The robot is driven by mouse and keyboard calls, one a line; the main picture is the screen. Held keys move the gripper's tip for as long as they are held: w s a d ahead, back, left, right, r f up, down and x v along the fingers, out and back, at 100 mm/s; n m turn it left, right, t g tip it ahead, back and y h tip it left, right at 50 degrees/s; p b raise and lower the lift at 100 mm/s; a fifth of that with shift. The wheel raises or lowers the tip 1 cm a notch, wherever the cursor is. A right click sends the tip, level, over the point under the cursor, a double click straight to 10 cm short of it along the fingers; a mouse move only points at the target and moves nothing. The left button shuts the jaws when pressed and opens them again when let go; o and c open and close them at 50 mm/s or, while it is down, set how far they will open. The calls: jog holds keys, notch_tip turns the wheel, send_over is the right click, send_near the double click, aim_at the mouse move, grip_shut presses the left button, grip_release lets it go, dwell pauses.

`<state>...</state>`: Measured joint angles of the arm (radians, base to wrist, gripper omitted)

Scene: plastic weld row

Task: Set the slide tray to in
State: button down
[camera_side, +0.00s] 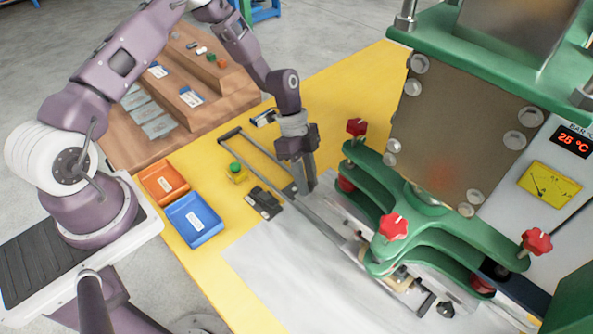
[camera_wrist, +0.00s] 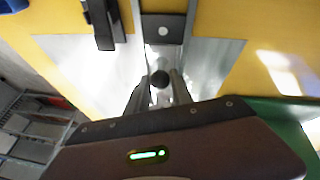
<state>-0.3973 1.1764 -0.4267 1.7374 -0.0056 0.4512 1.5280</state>
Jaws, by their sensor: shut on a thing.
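The slide tray appears as a long metal track (camera_side: 325,213) running from the yellow table toward the green press. A dark round knob (camera_wrist: 160,78) sits on it between my fingertips in the wrist view. My gripper (camera_side: 305,186) points down at the track, in front of the press, with its fingers shut on the knob. In the wrist view my gripper (camera_wrist: 159,92) has one finger on each side of the knob. My fingers hide the knob in the side view. How far the tray sits in its travel is hard to tell.
The green press (camera_side: 425,235) with red knobs stands close on the right. Orange (camera_side: 160,183) and blue (camera_side: 191,221) trays stand further left. A wooden stepped rack (camera_side: 190,95) is behind.

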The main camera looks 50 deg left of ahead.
jog(key=shift+d, duration=0.35)
jog(key=shift+r, duration=0.1)
jog(key=c, duration=1.1)
grip_release()
jog(key=v, duration=0.7)
